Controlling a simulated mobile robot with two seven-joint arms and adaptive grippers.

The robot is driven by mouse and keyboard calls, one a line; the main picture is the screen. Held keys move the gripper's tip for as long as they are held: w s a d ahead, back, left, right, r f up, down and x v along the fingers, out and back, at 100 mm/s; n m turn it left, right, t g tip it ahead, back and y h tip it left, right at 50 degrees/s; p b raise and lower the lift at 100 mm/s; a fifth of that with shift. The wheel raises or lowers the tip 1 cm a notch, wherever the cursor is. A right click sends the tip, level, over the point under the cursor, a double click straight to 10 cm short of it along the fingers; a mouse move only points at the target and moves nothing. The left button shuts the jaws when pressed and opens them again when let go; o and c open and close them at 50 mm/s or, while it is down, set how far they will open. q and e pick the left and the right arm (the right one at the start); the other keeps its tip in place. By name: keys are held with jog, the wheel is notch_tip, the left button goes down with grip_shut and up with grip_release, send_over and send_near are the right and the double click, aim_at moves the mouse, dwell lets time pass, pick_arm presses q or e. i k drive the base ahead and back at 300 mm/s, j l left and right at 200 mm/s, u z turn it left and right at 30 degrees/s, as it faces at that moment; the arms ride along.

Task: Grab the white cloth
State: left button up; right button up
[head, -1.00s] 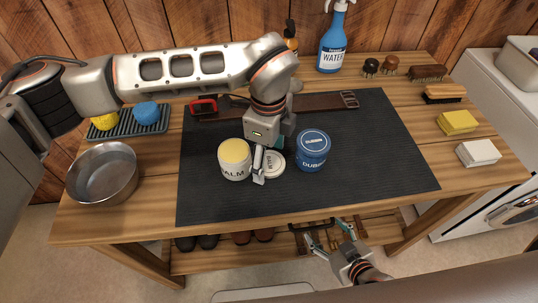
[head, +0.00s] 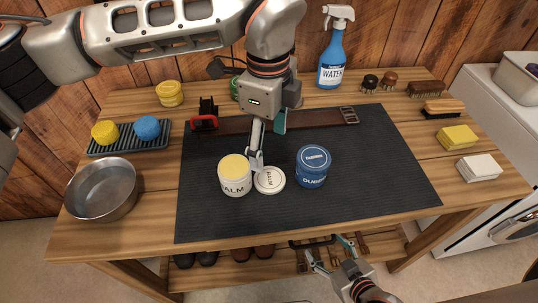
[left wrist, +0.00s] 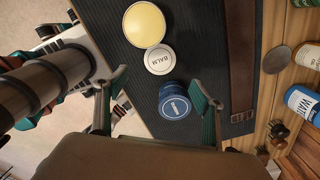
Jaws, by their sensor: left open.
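The white cloth (head: 479,167) is a folded stack at the right end of the wooden table, in front of a folded yellow cloth (head: 457,137). The white cloth does not show in the left wrist view. My left gripper (head: 267,144) is open and empty above the black mat, behind the balm tin and its lid, well left of the white cloth. Its spread fingers also show in the left wrist view (left wrist: 160,82). My right gripper (head: 331,253) is in front of the table's front edge, fingers apart, with nothing visible between them.
The open balm tin (head: 235,175), its lid (head: 269,180) and a blue tin (head: 312,167) stand on the mat (head: 370,190). A water spray bottle (head: 332,50) and brushes (head: 441,108) stand behind. A metal bowl (head: 101,190) is at left. The mat's right part is clear.

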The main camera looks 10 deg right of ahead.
aim_at(476, 168)
jog(key=k, duration=1)
